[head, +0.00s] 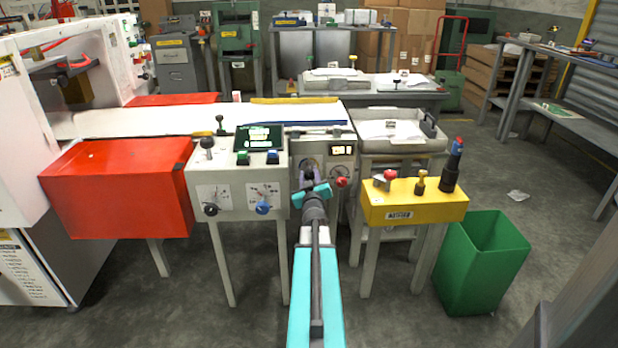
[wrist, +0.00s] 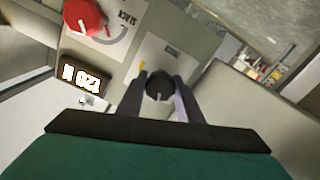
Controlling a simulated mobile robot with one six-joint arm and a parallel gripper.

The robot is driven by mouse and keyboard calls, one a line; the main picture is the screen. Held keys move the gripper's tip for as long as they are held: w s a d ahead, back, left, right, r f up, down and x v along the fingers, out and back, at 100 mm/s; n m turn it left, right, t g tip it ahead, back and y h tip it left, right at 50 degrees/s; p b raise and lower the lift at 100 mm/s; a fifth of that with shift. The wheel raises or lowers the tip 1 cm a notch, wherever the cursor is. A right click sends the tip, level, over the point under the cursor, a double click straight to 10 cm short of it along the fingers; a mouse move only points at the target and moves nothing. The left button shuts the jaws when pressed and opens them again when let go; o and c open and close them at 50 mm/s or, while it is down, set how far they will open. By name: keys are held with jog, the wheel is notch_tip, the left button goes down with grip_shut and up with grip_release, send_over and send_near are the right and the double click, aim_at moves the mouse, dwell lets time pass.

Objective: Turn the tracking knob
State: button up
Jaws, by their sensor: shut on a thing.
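My gripper (head: 309,182) reaches the grey panel right of the white control box. In the wrist view my gripper (wrist: 160,82) has its two fingers on either side of a dark round knob (wrist: 159,87) and is shut on it. The knob sits on a pale plate; a small dark label above it is too small to read, so I cannot confirm that it is the tracking knob. In the head view my gripper and arm largely cover this knob. A red knob (head: 341,182) is beside it; it also shows in the wrist view (wrist: 84,17), next to lettering like "SLACK".
A lit display (head: 342,150) is above the red knob. The white box carries a black knob (head: 211,209) and a blue knob (head: 263,208). A yellow box (head: 415,209) with controls stands to the right, close to my arm. A green bin (head: 483,265) is on the floor.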

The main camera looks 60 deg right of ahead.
jog(key=shift+s+f+n+b, duration=0.1)
jog(key=shift+f+n+b, duration=0.05)
jog(key=shift+n+b, duration=1.05)
jog(key=shift+d+n, duration=0.1)
jog(key=shift+n, duration=0.4)
jog(key=shift+r, duration=0.2)
jog(key=o, duration=1)
jog(key=shift+o, duration=0.2)
jog(key=shift+a, duration=0.2)
